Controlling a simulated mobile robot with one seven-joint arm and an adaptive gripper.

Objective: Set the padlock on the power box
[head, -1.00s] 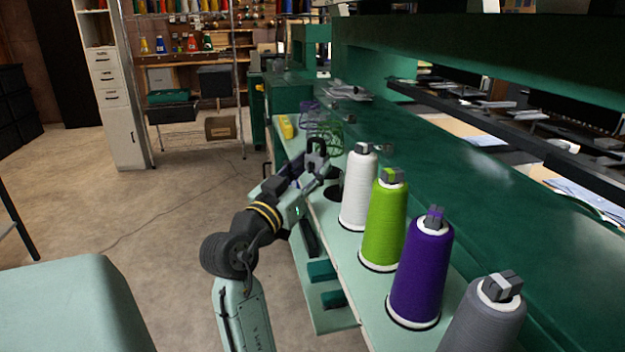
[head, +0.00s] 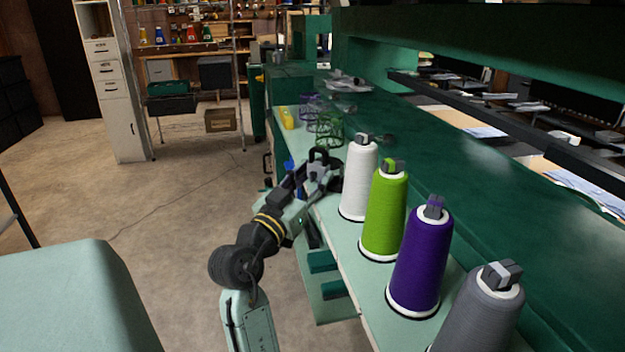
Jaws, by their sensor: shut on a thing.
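My gripper (head: 318,174) is at the end of the arm, over the pale green shelf, just left of the white thread cone. It is shut on a dark padlock (head: 319,154), whose curved shackle sticks up above the fingers. The padlock's body is mostly hidden by the fingers. I cannot tell for sure which thing is the power box; no box is clearly marked as one.
A white cone (head: 358,185), a green cone (head: 384,218), a purple cone (head: 419,262) and a grey cone (head: 480,315) line the shelf. Wire holders (head: 328,128) and a yellow thing (head: 287,118) stand farther back. Open floor (head: 170,240) lies left.

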